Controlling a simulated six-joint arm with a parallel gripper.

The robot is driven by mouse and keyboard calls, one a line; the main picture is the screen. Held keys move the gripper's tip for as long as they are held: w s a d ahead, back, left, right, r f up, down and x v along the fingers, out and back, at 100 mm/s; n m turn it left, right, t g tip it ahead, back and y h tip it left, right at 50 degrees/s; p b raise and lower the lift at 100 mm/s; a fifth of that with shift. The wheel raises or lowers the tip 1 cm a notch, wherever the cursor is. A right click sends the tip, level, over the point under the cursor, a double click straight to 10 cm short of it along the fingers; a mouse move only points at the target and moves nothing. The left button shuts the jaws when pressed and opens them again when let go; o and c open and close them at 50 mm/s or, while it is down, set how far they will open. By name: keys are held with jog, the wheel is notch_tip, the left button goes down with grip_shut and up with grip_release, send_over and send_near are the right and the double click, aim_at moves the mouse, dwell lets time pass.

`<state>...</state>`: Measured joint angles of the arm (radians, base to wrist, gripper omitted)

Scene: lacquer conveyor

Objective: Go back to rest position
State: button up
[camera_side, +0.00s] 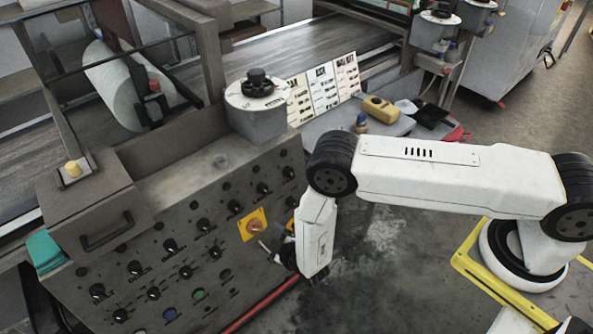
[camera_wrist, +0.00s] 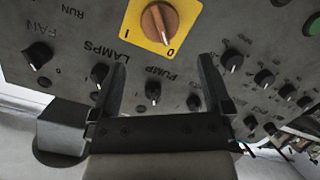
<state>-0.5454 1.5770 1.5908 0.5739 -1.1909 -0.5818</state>
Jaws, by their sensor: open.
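My gripper (camera_wrist: 158,90) is open in the wrist view, its two dark fingers apart with nothing between them. It points at the grey control panel (camera_side: 150,240). An orange rotary switch on a yellow plate (camera_side: 252,224) is on the panel, and it also shows at the top of the wrist view (camera_wrist: 160,22), ahead of the fingertips and apart from them. A black knob marked PUMP (camera_wrist: 153,91) shows behind the gap between the fingers. In the side view my gripper (camera_side: 268,246) is small, dark and close to the panel, just right of and below the yellow plate.
Several black knobs and coloured buttons (camera_side: 198,294) cover the panel. A red bar (camera_side: 262,305) runs along its lower edge. A conveyor with a white roller (camera_side: 115,85) lies behind. A side table (camera_side: 325,125) holds a yellow device (camera_side: 380,109). The floor (camera_side: 390,270) below my arm is clear.

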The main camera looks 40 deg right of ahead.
jog(key=w+d+r+m+g+y, duration=0.1)
jog(key=d+r+m+g, duration=0.15)
jog(key=r, duration=0.75)
jog(key=w+d+r+m+g, duration=0.1)
jog(key=d+r+g, duration=0.25)
jog(key=r, duration=0.65)
jog(key=s+d+r+m+g, duration=0.1)
jog(key=s+d+r, duration=0.2)
jog(key=s, duration=0.3)
jog(key=s+d+r+m+g, duration=0.1)
jog(key=s+d+r+g, duration=0.1)
jog(key=s+d+r, duration=0.2)
jog(key=s+d+r+m+g, duration=0.1)
jog(key=s+d+r, duration=0.3)
jog(key=s, duration=0.5)
jog(key=shift+r+g+h, duration=0.3)
jog(key=shift+r+g, duration=0.05)
jog(key=shift+g, duration=0.05)
